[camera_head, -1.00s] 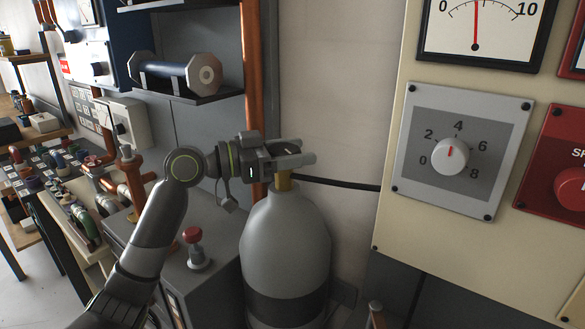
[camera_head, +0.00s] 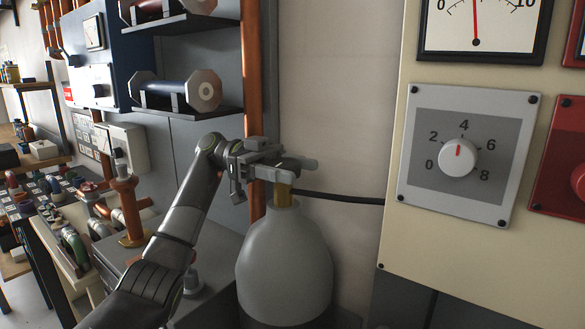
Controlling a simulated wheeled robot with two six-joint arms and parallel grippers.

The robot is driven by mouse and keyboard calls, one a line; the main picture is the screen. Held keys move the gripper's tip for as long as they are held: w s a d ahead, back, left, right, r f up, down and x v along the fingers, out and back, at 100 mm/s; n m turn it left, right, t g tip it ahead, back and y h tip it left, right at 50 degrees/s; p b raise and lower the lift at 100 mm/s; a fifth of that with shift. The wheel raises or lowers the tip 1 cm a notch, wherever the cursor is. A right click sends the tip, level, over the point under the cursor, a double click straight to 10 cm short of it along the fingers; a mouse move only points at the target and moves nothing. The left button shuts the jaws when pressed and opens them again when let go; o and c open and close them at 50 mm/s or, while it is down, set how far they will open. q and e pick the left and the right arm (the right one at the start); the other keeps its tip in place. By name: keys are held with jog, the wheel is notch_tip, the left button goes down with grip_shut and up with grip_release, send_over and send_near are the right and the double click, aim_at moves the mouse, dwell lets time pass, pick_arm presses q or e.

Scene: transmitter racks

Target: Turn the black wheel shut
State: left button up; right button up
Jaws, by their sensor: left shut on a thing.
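The grey gas bottle (camera_head: 284,258) stands upright against the wall, with a brass valve neck (camera_head: 282,196) on top. The black wheel (camera_head: 291,161) sits above the neck and only a small dark part of it shows between the fingers. My left gripper (camera_head: 297,169) comes in from the left and is shut on the black wheel, with its fingers along both sides of it. My right gripper is not in view.
A black hose (camera_head: 340,198) runs right from the valve. A copper pipe (camera_head: 253,110) stands behind my gripper. To the right is a cream panel (camera_head: 395,235) with a grey dial plate (camera_head: 458,205). A shelf with a cylinder (camera_head: 180,92) is at upper left.

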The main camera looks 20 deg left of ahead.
pick_arm(q)
jog(key=shift+s+m+g+y+p, duration=0.15)
jog(key=shift+m+g+y+p, duration=0.2)
jog(key=shift+m+g+y, duration=0.7)
jog(key=shift+f+m+g+h, duration=0.1)
jog(key=shift+m+g+h, duration=0.15)
jog(key=shift+g, duration=0.6)
jog(key=o, duration=1)
jog(key=shift+t, duration=0.4)
